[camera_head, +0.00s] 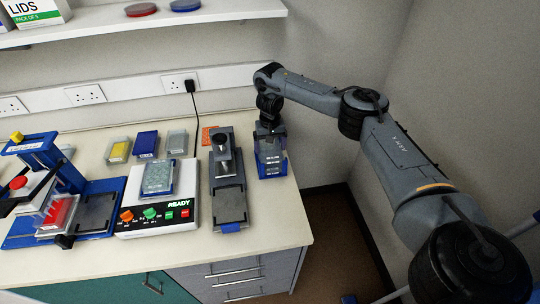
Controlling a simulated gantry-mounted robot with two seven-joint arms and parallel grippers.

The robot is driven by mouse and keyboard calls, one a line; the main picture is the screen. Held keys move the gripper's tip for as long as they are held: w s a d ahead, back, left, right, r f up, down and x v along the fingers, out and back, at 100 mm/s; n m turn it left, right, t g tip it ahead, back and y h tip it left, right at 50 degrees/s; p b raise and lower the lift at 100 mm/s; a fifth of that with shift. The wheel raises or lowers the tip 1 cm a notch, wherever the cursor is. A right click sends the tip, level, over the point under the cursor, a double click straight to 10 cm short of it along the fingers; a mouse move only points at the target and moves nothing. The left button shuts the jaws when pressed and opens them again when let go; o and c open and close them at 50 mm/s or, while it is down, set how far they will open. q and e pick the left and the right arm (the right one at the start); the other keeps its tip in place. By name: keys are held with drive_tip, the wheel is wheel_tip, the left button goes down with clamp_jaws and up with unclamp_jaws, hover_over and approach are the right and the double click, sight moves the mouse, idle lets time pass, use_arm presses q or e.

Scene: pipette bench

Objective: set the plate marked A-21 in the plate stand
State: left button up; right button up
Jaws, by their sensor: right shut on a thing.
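My right gripper (270,137) points down at the blue plate stand (283,168) at the right end of the bench. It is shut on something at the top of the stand. The gripper hides most of what it holds, and I cannot read a mark on it. The stand shows several pale labels or plate edges on its front, too small to read. I cannot make out the mark A-21 on any plate. A clear plate (158,177) sits on the white device with the READY display. My left gripper does not show.
A yellowish plate (118,150), a blue plate (146,144) and a pale plate (177,142) lie at the back. A grey device (229,200) stands left of the stand. A blue-framed press (96,228) is at the left. A shelf (110,22) hangs above.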

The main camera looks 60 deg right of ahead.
sight(270, 151)
wheel_tip(270, 151, down, 4)
drive_tip(key=shift+r+b, duration=0.15)
drive_tip(key=shift+b, duration=0.95)
drive_tip(key=shift+r, duration=0.1)
drive_tip(key=shift+f, duration=0.2)
drive_tip(key=o, duration=0.8)
drive_tip(key=shift+c, duration=0.2)
drive_tip(key=shift+r, duration=0.1)
